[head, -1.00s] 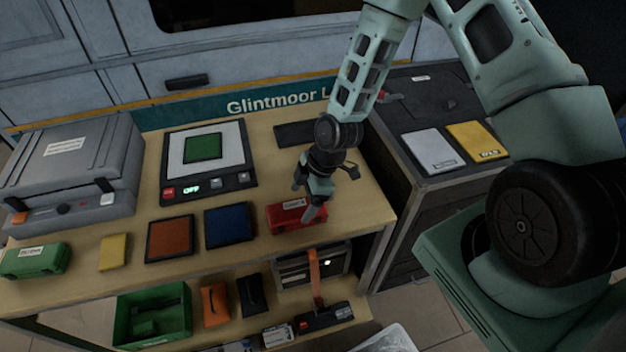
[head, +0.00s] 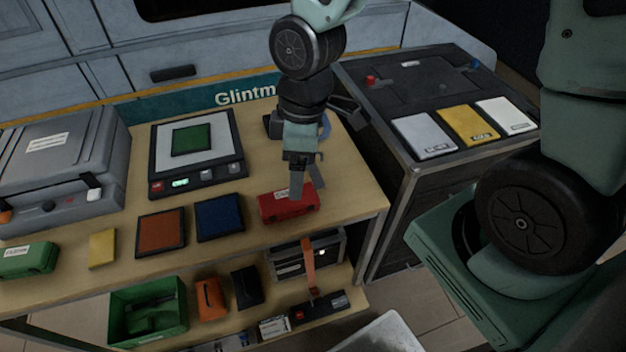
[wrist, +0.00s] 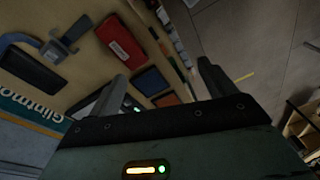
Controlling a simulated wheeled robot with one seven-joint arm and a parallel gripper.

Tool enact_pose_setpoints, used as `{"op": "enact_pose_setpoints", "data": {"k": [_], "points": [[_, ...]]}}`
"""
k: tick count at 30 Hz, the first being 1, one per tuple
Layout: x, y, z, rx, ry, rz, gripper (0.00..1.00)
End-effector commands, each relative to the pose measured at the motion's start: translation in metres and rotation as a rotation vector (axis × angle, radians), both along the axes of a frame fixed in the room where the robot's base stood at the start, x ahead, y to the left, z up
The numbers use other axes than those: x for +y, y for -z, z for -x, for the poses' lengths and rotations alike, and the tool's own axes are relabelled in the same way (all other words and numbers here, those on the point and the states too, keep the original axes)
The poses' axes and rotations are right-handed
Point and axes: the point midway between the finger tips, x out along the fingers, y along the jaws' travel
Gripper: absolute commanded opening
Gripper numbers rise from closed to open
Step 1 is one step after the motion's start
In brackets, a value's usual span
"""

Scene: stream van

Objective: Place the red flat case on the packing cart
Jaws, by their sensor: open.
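The red flat case (head: 288,207) with a white label lies on the wooden bench near its front right edge. It also shows at the top of the wrist view (wrist: 120,40). In the wrist view the case lies beyond and left of the gripper (wrist: 162,80), outside the gap between the fingers. The dark cart (head: 392,175) right of the bench seems to be the packing cart; white and yellow flat items lie on its top.
Blue (head: 219,217) and orange (head: 161,232) flat items lie left of the case. A scale-like device (head: 242,165) and a grey machine (head: 60,165) stand behind. A dark item with a blue handle (head: 325,126) lies behind my gripper. A gap separates bench and cart.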

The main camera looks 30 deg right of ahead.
Motion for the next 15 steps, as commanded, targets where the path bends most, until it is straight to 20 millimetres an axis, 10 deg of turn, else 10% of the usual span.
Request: {"op": "enact_pose_setpoints", "data": {"k": [9, 15], "points": [[0.032, -0.076, 0.097, 0.009, 0.309, 0.082, 0.83], [0.034, -0.087, 0.117, 0.017, 0.379, 0.084, 0.83]]}}
